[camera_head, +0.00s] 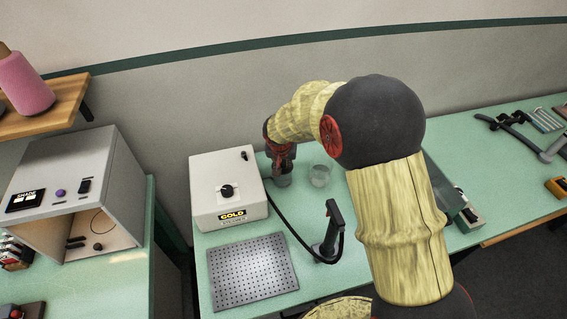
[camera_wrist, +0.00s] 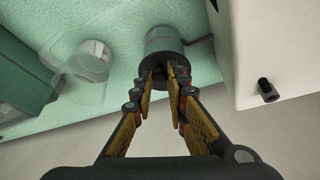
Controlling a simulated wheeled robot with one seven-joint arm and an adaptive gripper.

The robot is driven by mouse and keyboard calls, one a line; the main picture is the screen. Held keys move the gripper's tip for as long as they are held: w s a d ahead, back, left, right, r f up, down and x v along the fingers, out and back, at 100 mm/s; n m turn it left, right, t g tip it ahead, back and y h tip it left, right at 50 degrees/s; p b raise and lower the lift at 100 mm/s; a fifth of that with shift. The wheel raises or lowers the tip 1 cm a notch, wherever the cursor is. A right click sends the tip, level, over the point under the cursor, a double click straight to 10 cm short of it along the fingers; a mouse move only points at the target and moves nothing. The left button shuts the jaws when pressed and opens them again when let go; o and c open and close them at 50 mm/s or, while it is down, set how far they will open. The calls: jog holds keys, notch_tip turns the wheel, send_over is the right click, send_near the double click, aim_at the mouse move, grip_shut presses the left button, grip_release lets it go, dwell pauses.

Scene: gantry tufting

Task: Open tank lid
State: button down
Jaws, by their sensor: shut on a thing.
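A small grey cylinder (camera_wrist: 163,40) with a dark top (camera_wrist: 157,62) stands on the green table, and I take it to be the tank with its lid. The fingers are shut on the dark top. In the head view my gripper (camera_head: 281,165) is partly hidden, and the lid itself cannot be made out.
A clear glass (camera_head: 320,175) stands right of the cylinder. A black upright handle (camera_head: 331,232) with a cable stands in front. A perforated plate (camera_head: 252,270) lies at front left. The back wall is close behind. Open table lies between the plate and the handle.

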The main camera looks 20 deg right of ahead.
jog(key=shift+r, duration=0.15)
jog(key=r+g+p, duration=0.1)
jog(key=p, duration=0.3)
jog(key=shift+w+r+p, duration=0.1)
jog(key=shift+w+p, duration=0.25)
jog(key=shift+w, duration=0.05)
jog(key=g+p, duration=0.1)
jog(key=p, duration=0.1)
jog(key=w+r+g+p, duration=0.1)
jog(key=p, duration=0.1)
jog(key=shift+w+g+p, duration=0.25)
jog(key=shift+g+p, duration=0.1)
jog(key=shift+g, duration=0.05)
jog(key=shift+w+r+g+p, duration=0.3)
jog(key=shift+w+g+p, duration=0.5)
jog(key=shift+g+p, duration=0.4)
jog(key=shift+w+r+n+g+p, duration=0.15)
jog(key=shift+w+g+p, duration=0.1)
jog(key=shift+w+g, duration=0.4)
jog(key=shift+w+r+n+g+p, duration=0.1)
jog(key=shift+w+n+g+p, duration=0.15)
jog(key=shift+g, duration=0.6)
jog(key=shift+w, duration=0.15)
